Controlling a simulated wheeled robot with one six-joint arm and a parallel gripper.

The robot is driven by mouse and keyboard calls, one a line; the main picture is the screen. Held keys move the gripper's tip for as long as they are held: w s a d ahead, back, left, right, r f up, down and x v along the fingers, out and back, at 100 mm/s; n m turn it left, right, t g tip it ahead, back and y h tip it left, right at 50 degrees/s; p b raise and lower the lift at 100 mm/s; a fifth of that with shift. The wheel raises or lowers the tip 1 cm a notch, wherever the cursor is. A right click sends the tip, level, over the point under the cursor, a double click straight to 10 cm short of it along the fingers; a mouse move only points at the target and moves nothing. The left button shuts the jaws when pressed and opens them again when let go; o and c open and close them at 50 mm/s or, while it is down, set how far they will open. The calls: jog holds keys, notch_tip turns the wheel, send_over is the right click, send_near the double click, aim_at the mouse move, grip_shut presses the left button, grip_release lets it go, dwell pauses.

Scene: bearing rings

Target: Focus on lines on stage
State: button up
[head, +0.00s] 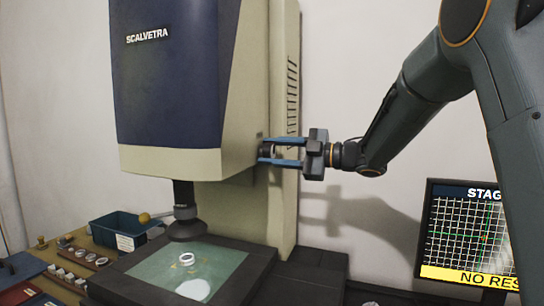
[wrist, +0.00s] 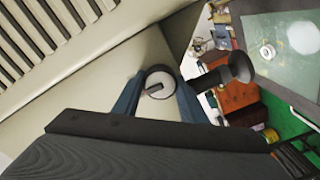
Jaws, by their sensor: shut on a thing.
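My gripper (head: 266,151) reaches in from the right, its two blue fingers shut on a round focus knob (wrist: 158,82) on the side of the tall SCALVETRA machine (head: 165,80). In the wrist view the knob has a pale face with a dark bar, one finger on each side. Below the machine's dark lens (head: 186,226) is the stage (head: 150,267), a green glass plate in a dark frame. A pale ring (head: 180,259) lies on it, with faint yellowish marks around it and a bright round patch nearby. Whether the lines are sharp is too small to tell.
A screen (head: 468,235) at right shows a grid, "STAG" and a yellow bar reading "NO RES", partly hidden by my arm. A blue bin (head: 118,232) and a wooden tray of small parts (head: 80,254) stand left of the stage.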

dwell(0.3)
jog(key=o, duration=1.1)
jog(key=shift+c, duration=0.2)
jog(key=b+v, duration=0.1)
jog(key=v, duration=0.7)
jog(key=shift+b, duration=0.4)
